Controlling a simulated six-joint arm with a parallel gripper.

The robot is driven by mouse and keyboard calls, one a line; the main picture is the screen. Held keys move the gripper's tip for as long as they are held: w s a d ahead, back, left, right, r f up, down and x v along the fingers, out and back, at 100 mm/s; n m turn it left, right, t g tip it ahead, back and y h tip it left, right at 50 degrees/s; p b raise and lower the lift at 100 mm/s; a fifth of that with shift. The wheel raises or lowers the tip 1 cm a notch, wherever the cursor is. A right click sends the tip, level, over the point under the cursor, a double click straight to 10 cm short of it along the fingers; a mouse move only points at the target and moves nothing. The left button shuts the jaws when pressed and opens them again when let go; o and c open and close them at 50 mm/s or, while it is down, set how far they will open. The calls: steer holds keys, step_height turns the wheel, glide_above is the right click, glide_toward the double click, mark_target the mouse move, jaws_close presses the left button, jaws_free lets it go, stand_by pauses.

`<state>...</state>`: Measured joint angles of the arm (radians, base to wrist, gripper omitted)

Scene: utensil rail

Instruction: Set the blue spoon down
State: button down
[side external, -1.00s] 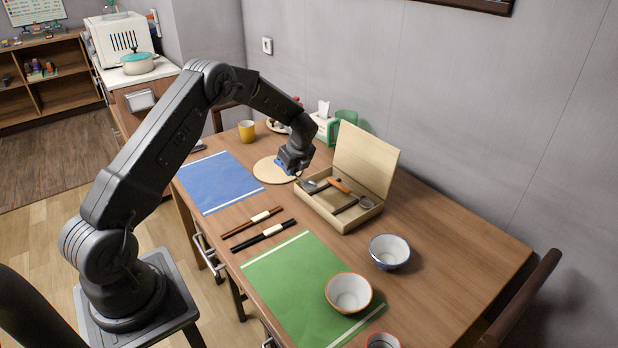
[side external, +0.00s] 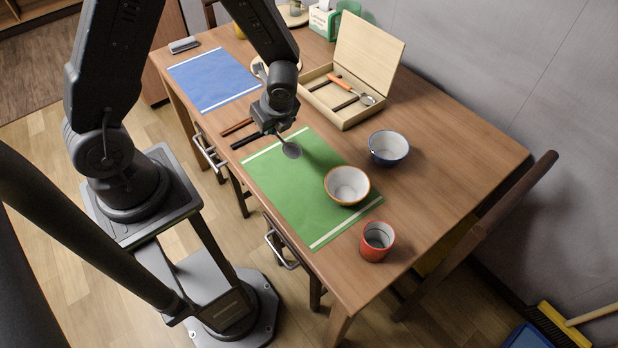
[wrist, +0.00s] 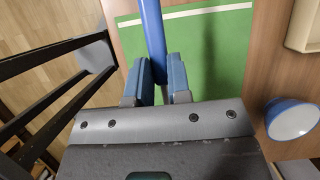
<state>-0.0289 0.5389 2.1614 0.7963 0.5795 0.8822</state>
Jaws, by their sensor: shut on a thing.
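The blue spoon is in my gripper (side external: 274,127). Its grey bowl (side external: 291,150) hangs out below the fingers, over the upper part of the green mat (side external: 290,200). In the wrist view its blue handle (wrist: 152,40) runs up from between my fingers (wrist: 161,78), which are shut on it. The spoon looks raised above the mat, with a shadow on the mat near it; the exact gap is unclear. Most of the handle is hidden by the gripper in the side view.
An orange-rimmed bowl (side external: 347,187) stands on the mat's right part, a blue bowl (side external: 389,148) beyond it and a red cup (side external: 377,241) nearer. Dark chopsticks (side external: 246,140) lie left of the gripper. An open wooden box (side external: 346,122) holds an orange-handled spoon (side external: 350,86).

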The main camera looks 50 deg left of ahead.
steer(key=s+d, duration=0.3)
steer(key=s, duration=0.3)
glide_above(292, 200)
steer(key=d, duration=0.1)
step_height(292, 200, down, 7)
steer(key=shift+r, duration=0.1)
steer(key=shift+d+f, duration=0.1)
steer(key=shift+f, duration=1.95)
